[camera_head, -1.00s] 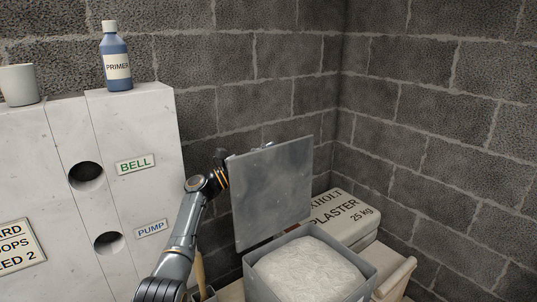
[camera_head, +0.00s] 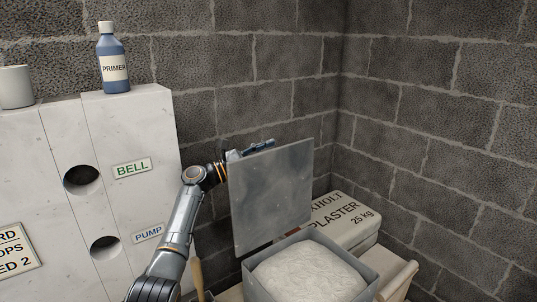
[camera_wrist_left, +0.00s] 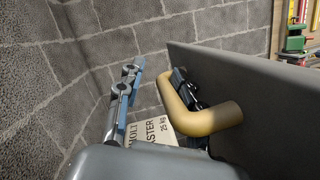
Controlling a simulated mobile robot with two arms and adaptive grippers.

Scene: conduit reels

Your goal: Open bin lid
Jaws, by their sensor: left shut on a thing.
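The bin lid (camera_head: 272,195) is a flat grey metal panel. It stands nearly upright at the left side of the grey bin (camera_head: 262,287), whose top is open. A pale, rough white filling (camera_head: 310,270) shows inside. In the left wrist view, the lid (camera_wrist_left: 245,85) carries a tan curved handle (camera_wrist_left: 205,118) on its far face. My left gripper (camera_head: 250,149) is behind the lid's top left edge, mostly hidden by it. In the left wrist view, one finger of my left gripper (camera_wrist_left: 155,88) lies between handle and lid, the other to the left. It is shut on the handle.
A white plaster container (camera_head: 345,215) marked 25 kg stands behind the bin in the corner. A white panel (camera_head: 128,140) with round holes is at left, with a blue primer bottle (camera_head: 114,65) and white mug (camera_head: 16,87) on top. Block walls close the corner.

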